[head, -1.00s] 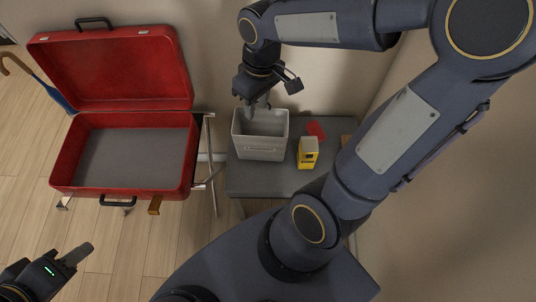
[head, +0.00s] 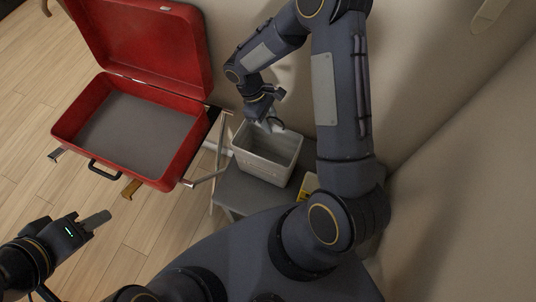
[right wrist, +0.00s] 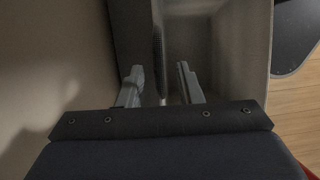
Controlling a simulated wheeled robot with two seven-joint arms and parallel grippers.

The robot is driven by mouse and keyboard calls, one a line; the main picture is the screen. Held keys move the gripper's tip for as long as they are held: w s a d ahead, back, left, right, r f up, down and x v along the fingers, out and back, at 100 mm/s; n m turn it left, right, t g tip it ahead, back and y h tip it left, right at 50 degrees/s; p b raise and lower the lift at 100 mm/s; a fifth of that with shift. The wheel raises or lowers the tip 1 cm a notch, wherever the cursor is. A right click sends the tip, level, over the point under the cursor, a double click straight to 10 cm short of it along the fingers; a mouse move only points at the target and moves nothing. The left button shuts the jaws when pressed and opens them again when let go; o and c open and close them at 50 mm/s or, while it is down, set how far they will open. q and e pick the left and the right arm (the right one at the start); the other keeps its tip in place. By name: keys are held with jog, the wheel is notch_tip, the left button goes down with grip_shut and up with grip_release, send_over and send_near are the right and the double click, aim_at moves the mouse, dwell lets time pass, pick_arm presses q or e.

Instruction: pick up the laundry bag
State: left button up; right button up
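I see no clear cloth laundry bag; the nearest match is a light grey open-topped container (head: 262,165), upright on a grey bench. Its inside also shows in the right wrist view (right wrist: 240,45). My right gripper (head: 273,125) is at the container's back rim, fingers pointing down. In the right wrist view my right gripper (right wrist: 160,88) has its two fingers apart, with a dark ribbed strip (right wrist: 158,45) seen between them. I cannot tell whether the fingers touch it. My left gripper (head: 97,220) is at lower left, away from the container; its finger gap cannot be made out.
An open red suitcase (head: 150,45) stands on a metal rack left of the bench (head: 235,190). A yellow box (head: 308,185) is right of the container, partly hidden by my right arm. The wall is close behind. Wooden floor (head: 110,265) is clear at lower left.

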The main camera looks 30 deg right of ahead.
jog(key=x, duration=0.2)
jog(key=shift+s+f, duration=0.1)
jog(key=shift+f, duration=0.2)
grip_shut()
